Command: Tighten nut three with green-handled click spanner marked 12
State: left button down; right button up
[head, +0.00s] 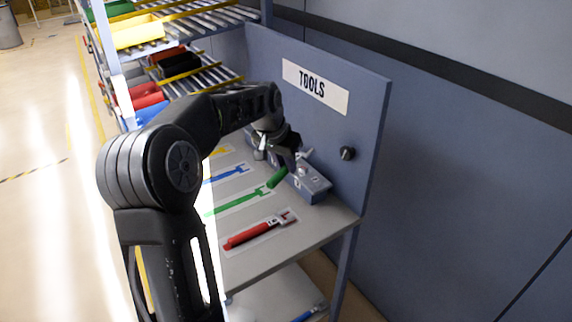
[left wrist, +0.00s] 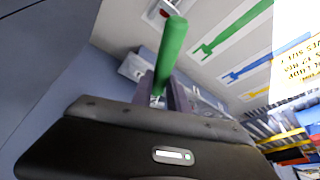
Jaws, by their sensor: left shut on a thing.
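My left gripper (head: 290,152) is above the back of the tool bench, shut on the green-handled spanner (head: 277,178). In the left wrist view the green handle (left wrist: 172,45) sticks out beyond my left gripper's fingers (left wrist: 168,95). The spanner's head is mostly hidden by the gripper, and no 12 mark can be read. A blue-grey block (head: 316,190) stands at the back of the bench, close to the right of the handle. I cannot make out any numbered nut, nor whether the spanner touches the block. My right gripper is not in view.
A red-handled spanner (head: 246,234) lies on the bench (head: 290,243) in front. A green tool outline (head: 232,204) and a blue one (head: 226,174) are empty. The TOOLS panel (head: 366,120) with a black knob (head: 347,153) rises behind. A roller rack with bins (head: 138,35) stands left.

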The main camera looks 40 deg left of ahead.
pick_arm(q)
jog(key=shift+f+b, duration=1.65)
jog(key=shift+f, duration=0.4)
jog(key=shift+f+b, duration=0.45)
jog(key=shift+f, duration=0.05)
jog(key=shift+f+b, duration=0.7)
jog(key=shift+f, duration=0.15)
jog(key=shift+f, duration=0.1)
jog(key=shift+a, duration=0.2)
dwell(0.4)
jog(key=shift+a+m+h, duration=0.3)
jog(key=shift+a+m, duration=0.25)
jog(key=shift+m, duration=0.25)
jog(key=shift+a+p, duration=0.15)
jog(key=shift+p, duration=0.15)
